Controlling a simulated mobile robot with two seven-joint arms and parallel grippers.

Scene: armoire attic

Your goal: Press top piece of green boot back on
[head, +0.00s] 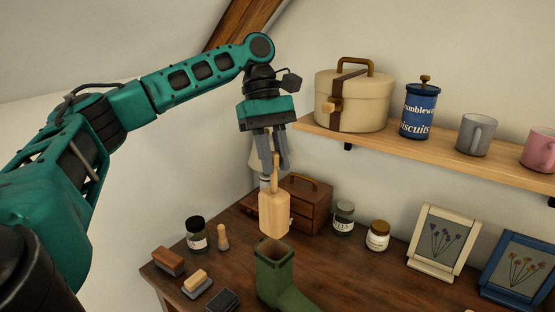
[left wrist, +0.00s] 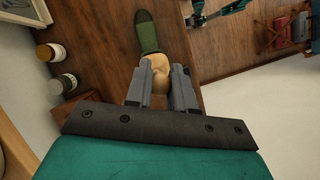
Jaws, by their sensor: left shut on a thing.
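My left gripper (head: 272,172) points down and is shut on the thin handle of a pale wooden top piece (head: 273,213), a block shaped to a boot shaft. The piece hangs roughly upright just above the green boot (head: 277,275), with its lower end a little above the open top. The boot stands on the dark wooden table, its toe toward the lower right. In the left wrist view the gripper (left wrist: 159,72) has the wooden piece (left wrist: 154,57) between its fingers, with the green boot (left wrist: 147,32) beyond, its opening mostly hidden.
Brushes (head: 195,282) and a dark jar (head: 196,234) stand left of the boot on the table (head: 328,268). A wooden box (head: 306,205) and two jars (head: 377,236) stand behind. Picture frames (head: 443,240) are at the right. A shelf (head: 400,143) juts from the wall above.

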